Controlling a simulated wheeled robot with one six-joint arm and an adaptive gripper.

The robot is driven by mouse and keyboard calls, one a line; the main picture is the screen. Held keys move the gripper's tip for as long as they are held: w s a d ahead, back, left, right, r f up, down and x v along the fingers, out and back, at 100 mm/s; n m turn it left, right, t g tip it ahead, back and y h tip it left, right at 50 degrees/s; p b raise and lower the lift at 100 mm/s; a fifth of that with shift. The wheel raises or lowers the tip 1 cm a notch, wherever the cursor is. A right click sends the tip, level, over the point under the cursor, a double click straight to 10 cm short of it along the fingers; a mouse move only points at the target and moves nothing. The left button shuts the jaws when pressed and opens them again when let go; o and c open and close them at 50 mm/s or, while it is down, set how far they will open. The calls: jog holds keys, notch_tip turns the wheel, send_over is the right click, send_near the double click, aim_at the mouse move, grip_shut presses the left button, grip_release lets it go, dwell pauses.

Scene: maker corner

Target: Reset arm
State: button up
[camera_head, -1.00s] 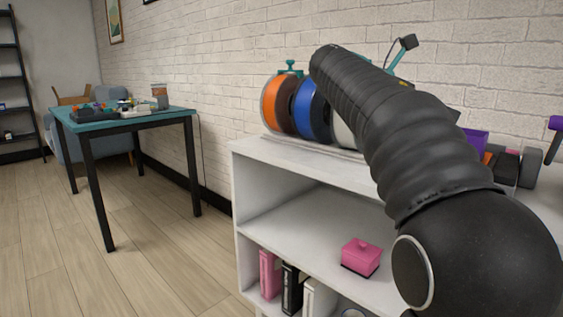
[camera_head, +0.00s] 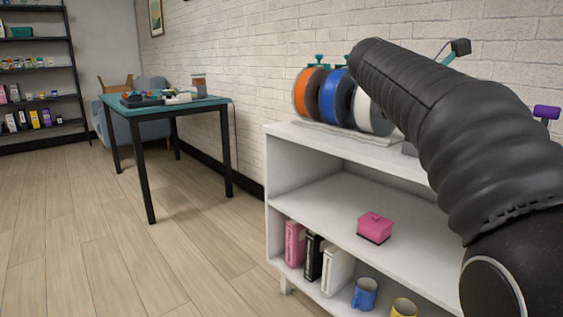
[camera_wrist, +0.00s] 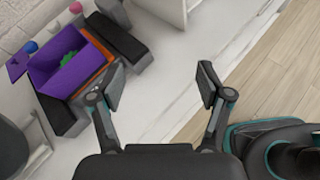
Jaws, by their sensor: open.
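My gripper (camera_wrist: 160,88) shows in the wrist view with its two fingers spread apart and nothing between them. It hangs above the white shelf top, near its edge, with the wood floor beyond. My black ribbed arm crosses the right side of the head view, above and in front of the white shelf unit (camera_head: 276,205). The gripper itself is not visible in the head view.
A purple box (camera_wrist: 62,60) with green contents sits left of the gripper. Filament spools (camera_head: 336,97) stand on the shelf top. A pink box (camera_head: 374,229) and mugs (camera_head: 364,294) are on lower shelves. A table (camera_head: 190,106) stands left; open floor (camera_head: 110,240) lies before it.

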jog(key=s+a+f+m+t+y+p, duration=0.2)
jog(key=s+a+f+m+y, duration=0.4)
jog(key=f, duration=0.6)
jog(key=s+a+f+m+t+y+p, duration=0.3)
jog(key=s+a+f+m+y+p, duration=0.2)
jog(key=s+a+f+m, duration=0.5)
jog(key=s+a+f+y, duration=0.1)
jog(key=s+a+f, duration=0.1)
jog(key=s, duration=0.2)
jog(key=shift+s+a+f+t+y, duration=0.25)
jog(key=shift+s+a+t+y, duration=0.05)
jog(key=shift+s+a+y, duration=0.1)
